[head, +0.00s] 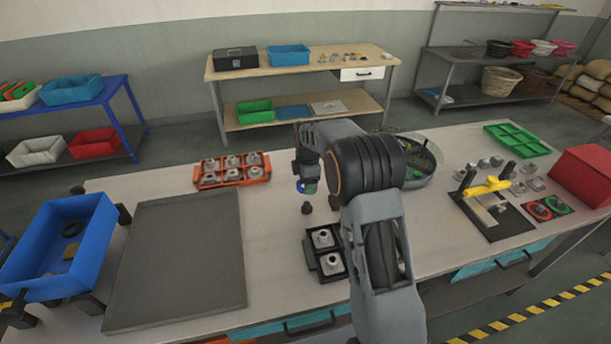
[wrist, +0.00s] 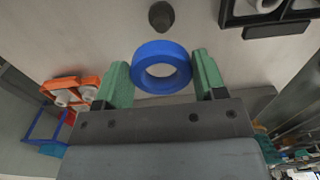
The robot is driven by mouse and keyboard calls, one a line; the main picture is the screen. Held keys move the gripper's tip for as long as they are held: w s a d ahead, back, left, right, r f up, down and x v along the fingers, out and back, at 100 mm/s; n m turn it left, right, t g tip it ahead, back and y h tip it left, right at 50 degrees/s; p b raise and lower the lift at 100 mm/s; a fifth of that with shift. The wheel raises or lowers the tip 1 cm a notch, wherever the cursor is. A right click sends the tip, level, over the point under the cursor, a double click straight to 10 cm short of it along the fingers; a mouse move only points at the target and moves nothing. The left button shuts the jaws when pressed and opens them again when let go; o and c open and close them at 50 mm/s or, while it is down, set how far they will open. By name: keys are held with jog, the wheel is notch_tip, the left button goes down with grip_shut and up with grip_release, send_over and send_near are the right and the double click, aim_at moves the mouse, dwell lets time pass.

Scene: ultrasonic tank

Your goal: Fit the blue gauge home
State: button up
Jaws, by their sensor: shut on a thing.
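The blue gauge is a thick blue ring (wrist: 161,67) with an open hole, seen between the green pads of my gripper (wrist: 160,75) in the wrist view. My gripper is shut on it. In the head view my gripper (head: 307,187) hangs above the worktable, with the blue ring (head: 301,187) partly hidden by the fingers. A small dark knob-like piece (head: 306,207) stands on the table just below the gripper. It also shows in the wrist view (wrist: 161,15), beyond the ring and apart from it. I cannot tell which place is the gauge's home.
A black tray (head: 313,264) with two metal parts lies in front, partly behind my arm. An orange tray (head: 205,184) of metal parts is at the back left. A round tank (head: 424,172), partly hidden by my arm, stands right. A grey mat (head: 180,260) and blue bin (head: 80,228) fill the left.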

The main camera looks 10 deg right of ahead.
aim_at(308, 202)
jog(key=shift+d+f+b, duration=0.15)
jog(key=shift+f+b, duration=0.4)
jog(key=shift+f, duration=0.25)
jog(key=shift+f+b, duration=1.45)
jog(key=shift+f, duration=0.85)
jog(key=shift+f+b, duration=1.25)
jog(key=shift+f, duration=0.6)
dwell(1.8)
jog(key=o, duration=1.1)
jog(key=shift+s, duration=0.1)
jog(key=shift+o, duration=0.2)
